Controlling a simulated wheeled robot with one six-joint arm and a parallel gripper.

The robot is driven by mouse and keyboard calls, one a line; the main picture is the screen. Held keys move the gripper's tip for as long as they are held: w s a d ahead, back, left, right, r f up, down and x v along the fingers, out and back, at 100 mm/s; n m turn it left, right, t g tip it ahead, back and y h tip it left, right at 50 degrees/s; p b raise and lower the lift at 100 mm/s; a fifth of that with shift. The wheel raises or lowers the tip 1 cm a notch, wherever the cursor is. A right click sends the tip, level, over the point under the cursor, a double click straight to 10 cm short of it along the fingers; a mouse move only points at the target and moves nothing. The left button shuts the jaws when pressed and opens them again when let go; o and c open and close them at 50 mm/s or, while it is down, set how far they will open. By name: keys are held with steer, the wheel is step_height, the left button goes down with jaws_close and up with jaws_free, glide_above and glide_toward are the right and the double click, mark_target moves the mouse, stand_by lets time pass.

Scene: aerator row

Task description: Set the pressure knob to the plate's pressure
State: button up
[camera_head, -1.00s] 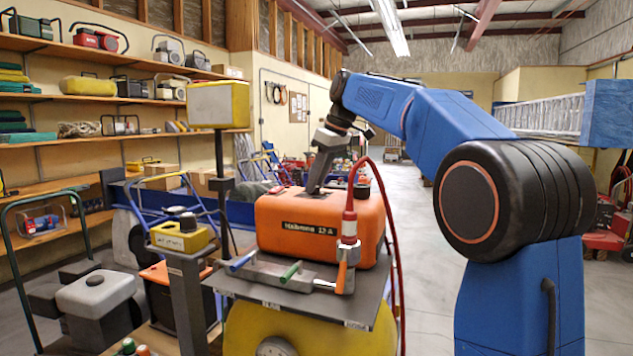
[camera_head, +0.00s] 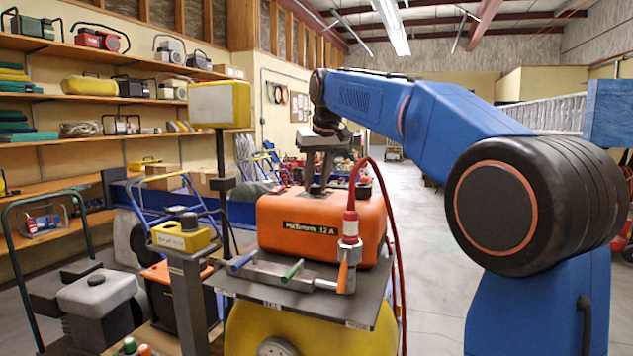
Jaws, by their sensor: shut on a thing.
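An orange housing (camera_head: 325,227) with a dark label strip (camera_head: 310,228) sits on a grey plate-topped stand over a yellow tank. My gripper (camera_head: 317,187) reaches down to the top of this housing. It is shut on a small dark part there, which looks like the pressure knob; the fingers hide most of it, so its setting cannot be read. A second dark round cap (camera_head: 362,189) stands on the housing to the right, partly behind the red hose. A pale panel in a yellow frame (camera_head: 218,104) stands on a post to the left; no writing on it is legible.
A red hose (camera_head: 376,170) arches up close to the right of my gripper. A yellow box with a dark button (camera_head: 180,238) stands on a post at left. Open floor lies to the right.

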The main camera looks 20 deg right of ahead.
stand_by(0.3)
steer(key=o, duration=1.1)
steer(key=shift+c, duration=0.2)
steer(key=v, duration=1.7)
steer(key=shift+s+r, duration=0.15)
steer(key=shift+s, duration=0.1)
